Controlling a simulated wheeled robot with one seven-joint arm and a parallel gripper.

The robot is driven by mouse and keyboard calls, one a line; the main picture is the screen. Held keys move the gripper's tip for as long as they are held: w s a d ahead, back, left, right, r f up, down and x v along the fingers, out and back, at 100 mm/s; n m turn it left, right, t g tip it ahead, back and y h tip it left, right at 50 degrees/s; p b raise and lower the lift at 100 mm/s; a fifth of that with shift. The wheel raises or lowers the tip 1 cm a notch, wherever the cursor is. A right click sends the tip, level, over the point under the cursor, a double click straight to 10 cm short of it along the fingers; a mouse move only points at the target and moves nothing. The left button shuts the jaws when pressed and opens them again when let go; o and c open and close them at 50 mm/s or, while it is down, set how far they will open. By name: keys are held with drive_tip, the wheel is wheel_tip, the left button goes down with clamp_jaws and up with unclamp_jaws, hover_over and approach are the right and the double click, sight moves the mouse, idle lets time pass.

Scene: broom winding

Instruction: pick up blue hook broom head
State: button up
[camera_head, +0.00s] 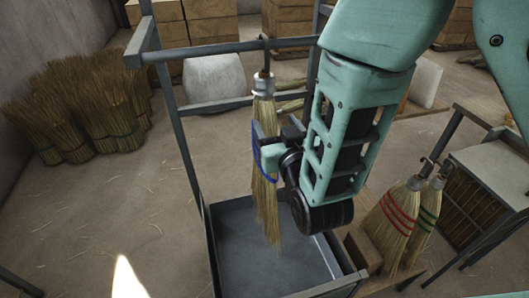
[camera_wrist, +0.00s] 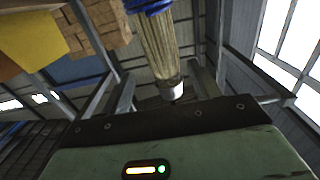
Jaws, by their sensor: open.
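The blue-banded straw broom head (camera_head: 264,205) hangs upright, bristles down, from a hook on the grey metal frame, with a pale collar at its top. In the wrist view the broom head (camera_wrist: 160,45) shows its blue binding at the upper edge and its white collar lower down. My gripper (camera_head: 266,148) is at the broom head's blue-band height, against its right side in the head view. In the wrist view my gripper (camera_wrist: 164,92) is open, with a finger on each side of the collar end. I cannot tell whether the fingers touch the straw.
A grey metal tray (camera_head: 235,240) lies below the broom head, inside the upright frame (camera_head: 180,145). Red-banded (camera_head: 394,215) and green-banded (camera_head: 428,222) broom heads hang at the right, near a bench (camera_head: 490,165). Straw bundles (camera_head: 75,115) stand at the left wall.

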sight(270, 119)
drive_tip(key=p+x, duration=0.1)
drive_tip(key=x, duration=0.1)
drive_tip(key=p+x, duration=0.2)
drive_tip(key=x, duration=0.1)
drive_tip(key=shift+a+f, duration=0.15)
drive_tip(key=shift+a, duration=0.1)
drive_tip(key=shift+w+a+f, duration=0.15)
drive_tip(key=shift+w, duration=0.4)
clamp_jaws()
